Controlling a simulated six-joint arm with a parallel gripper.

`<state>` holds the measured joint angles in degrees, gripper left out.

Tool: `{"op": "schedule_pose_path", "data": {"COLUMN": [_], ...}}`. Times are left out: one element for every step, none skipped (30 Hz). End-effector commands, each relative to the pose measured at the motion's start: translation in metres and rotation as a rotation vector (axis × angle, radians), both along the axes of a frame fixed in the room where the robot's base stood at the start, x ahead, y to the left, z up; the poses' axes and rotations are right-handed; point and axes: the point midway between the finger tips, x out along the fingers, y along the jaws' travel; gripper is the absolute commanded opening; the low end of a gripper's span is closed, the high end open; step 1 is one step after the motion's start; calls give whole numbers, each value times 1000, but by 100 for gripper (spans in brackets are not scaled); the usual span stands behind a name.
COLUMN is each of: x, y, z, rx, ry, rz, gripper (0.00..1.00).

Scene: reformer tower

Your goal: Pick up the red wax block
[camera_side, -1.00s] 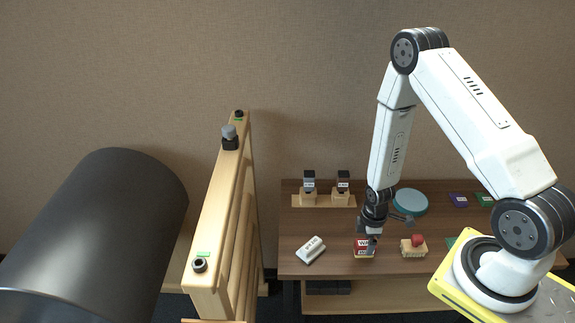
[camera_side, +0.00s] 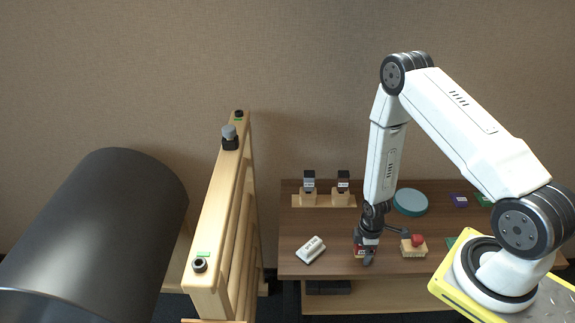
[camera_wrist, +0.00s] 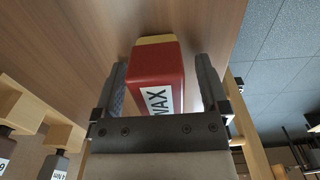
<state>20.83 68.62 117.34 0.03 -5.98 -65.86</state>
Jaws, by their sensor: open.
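The red wax block (camera_wrist: 150,68) is dark red with a white WAX label and a yellowish part at its far end. In the wrist view it lies between the two fingers of my gripper (camera_wrist: 160,85), which is open with one finger on each side of it. I cannot tell whether either finger touches the block.
A teal disc (camera_side: 410,202) and a small stand (camera_side: 323,200) lie behind. A wooden frame (camera_side: 215,240) stands left.

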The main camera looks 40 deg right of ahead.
Motion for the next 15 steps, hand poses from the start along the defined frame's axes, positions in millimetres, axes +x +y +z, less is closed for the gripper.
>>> {"op": "schedule_pose_path", "data": {"x": [0,0,0,0,0,0,0,0,0,0,0,0,0,0,0], "y": [0,0,0,0,0,0,0,0,0,0,0,0,0,0,0], "z": [0,0,0,0,0,0,0,0,0,0,0,0,0,0,0], "rx": [0,0,0,0,0,0,0,0,0,0,0,0,0,0,0], "ry": [0,0,0,0,0,0,0,0,0,0,0,0,0,0,0], "rz": [0,0,0,0,0,0,0,0,0,0,0,0,0,0,0], "gripper": [94,94,94,94,94,85,75,66,53,43,34,21,12,2,0]}}
